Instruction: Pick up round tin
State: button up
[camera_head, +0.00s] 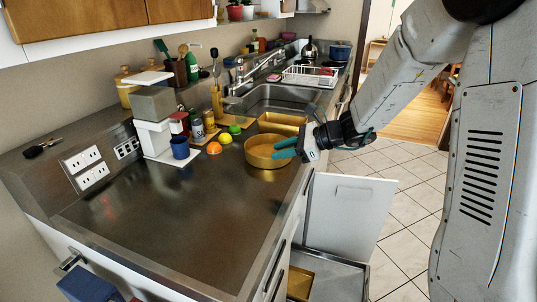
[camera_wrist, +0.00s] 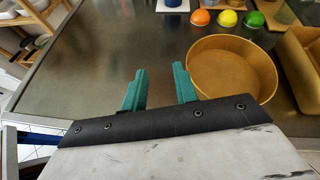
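The round tin (camera_head: 262,160) is a wide, shallow, gold-coloured open tin on the dark counter near its front edge. It looks empty in the wrist view (camera_wrist: 232,68). My gripper (camera_head: 284,148) has teal fingers and reaches in from the right, at or above the tin's right side in the head view. In the wrist view my gripper (camera_wrist: 159,68) is open, with bare counter showing between its fingers. The right finger overlaps the tin's left wall in that picture; I cannot tell whether it touches. The tin lies mostly to the right of both fingers.
A rectangular gold tin (camera_head: 282,121) stands close behind the round tin. Orange (camera_head: 214,148), yellow (camera_head: 225,138) and green (camera_head: 235,129) fruits, and a blue cup (camera_head: 180,147), stand to its left. A cabinet door (camera_head: 345,212) hangs open below. The front-left counter is clear.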

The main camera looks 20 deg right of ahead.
jog(key=w+d+f+m, duration=0.1)
jog(key=w+d+f+m+t, duration=0.1)
jog(key=w, duration=0.1)
jog(key=shift+w+f+m, duration=0.15)
jog(key=shift+f+m, duration=0.15)
jog(key=shift+m, duration=0.1)
jog(key=shift+w+a+f+t, duration=0.3)
jog(key=shift+w+a+f, duration=0.35)
jog(key=shift+w, duration=0.2)
jog(key=x, duration=0.5)
jog(key=shift+a+f, duration=0.15)
jog(key=shift+f, duration=0.3)
grip_shut()
